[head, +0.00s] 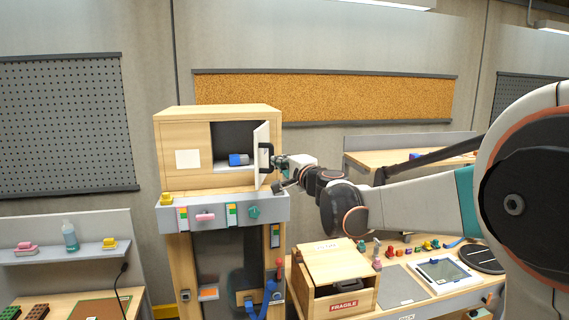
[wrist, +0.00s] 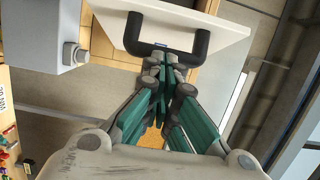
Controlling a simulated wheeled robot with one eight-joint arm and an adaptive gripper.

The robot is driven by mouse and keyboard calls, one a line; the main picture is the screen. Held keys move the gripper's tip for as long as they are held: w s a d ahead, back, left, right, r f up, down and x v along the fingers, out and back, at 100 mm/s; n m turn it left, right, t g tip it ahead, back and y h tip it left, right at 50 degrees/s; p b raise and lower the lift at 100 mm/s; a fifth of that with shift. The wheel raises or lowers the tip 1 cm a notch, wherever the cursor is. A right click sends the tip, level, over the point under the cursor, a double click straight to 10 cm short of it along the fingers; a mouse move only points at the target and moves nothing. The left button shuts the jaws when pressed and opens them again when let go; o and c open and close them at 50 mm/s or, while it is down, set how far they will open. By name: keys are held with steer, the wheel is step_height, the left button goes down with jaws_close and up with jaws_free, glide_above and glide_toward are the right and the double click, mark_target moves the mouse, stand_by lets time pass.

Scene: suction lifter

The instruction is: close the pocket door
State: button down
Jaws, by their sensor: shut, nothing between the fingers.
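The pocket door (head: 261,142) is a white panel that stands swung open at the right of the wooden cabinet's dark compartment (head: 234,138). Its black U-shaped handle (head: 266,158) faces right, toward my gripper (head: 281,166). A blue and white object (head: 238,159) lies inside the compartment. In the wrist view, the door (wrist: 190,22) is at the top with the handle (wrist: 168,47) across it. My gripper (wrist: 164,62) is shut and empty, with its fingertips at the handle's bar. I cannot tell whether they touch it.
Below the compartment is a grey panel (head: 225,213) with knobs and coloured controls; its grey end (wrist: 42,30) shows in the wrist view. A wooden FRAGILE crate (head: 340,268) and a cluttered bench stand at the lower right. A shelf (head: 65,254) is at the left.

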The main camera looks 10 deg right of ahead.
mark_target(256, 161)
steer(key=shift+a+b, duration=0.3)
steer(key=shift+a, duration=0.85)
steer(key=shift+w+a+m+t+h+b, duration=0.15)
steer(key=shift+a+m+h+b, duration=0.1)
steer(key=shift+a+m+h, duration=0.8)
steer(key=shift+w+a+m+t+h+b, duration=0.2)
steer(key=shift+a+m+h, duration=0.35)
steer(key=shift+h, duration=0.9)
steer(key=shift+w+a+b, duration=0.25)
steer(key=shift+a+b, duration=0.1)
steer(key=shift+a, duration=0.5)
steer(key=w+a+m+g+h+b, duration=0.1)
steer(key=w+a+m+h, duration=0.3)
steer(key=w+a, duration=0.9)
steer(key=shift+w+a+m+g+h, duration=0.15)
steer(key=shift+a+m+g+h, duration=0.3)
steer(key=shift+h, duration=1.15)
steer(key=shift+f, duration=0.1)
